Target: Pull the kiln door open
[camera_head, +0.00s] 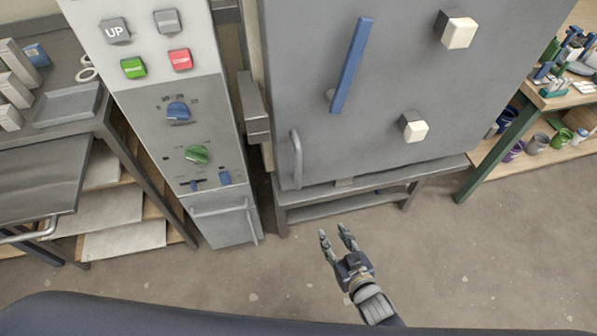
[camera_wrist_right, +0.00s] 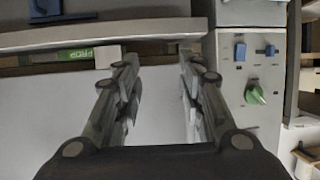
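The kiln door (camera_head: 390,90) is the big grey panel at upper centre in the head view, and it looks shut. A grey vertical handle (camera_head: 296,158) is at its lower left. A long blue lever (camera_head: 351,65) tilts on its upper part, and two pale blocks stick out at the right. My right gripper (camera_head: 336,236) is open and empty, below and in front of the door, apart from the handle. In the right wrist view its two fingers (camera_wrist_right: 158,85) are spread with nothing between them. My left gripper is in neither view.
A control panel (camera_head: 165,130) with buttons and knobs stands left of the kiln. Its green knob also shows in the right wrist view (camera_wrist_right: 255,94). A metal bench with a tray (camera_head: 70,104) is at far left, shelves with buckets (camera_head: 540,143) at far right. The floor (camera_head: 200,285) in front is clear.

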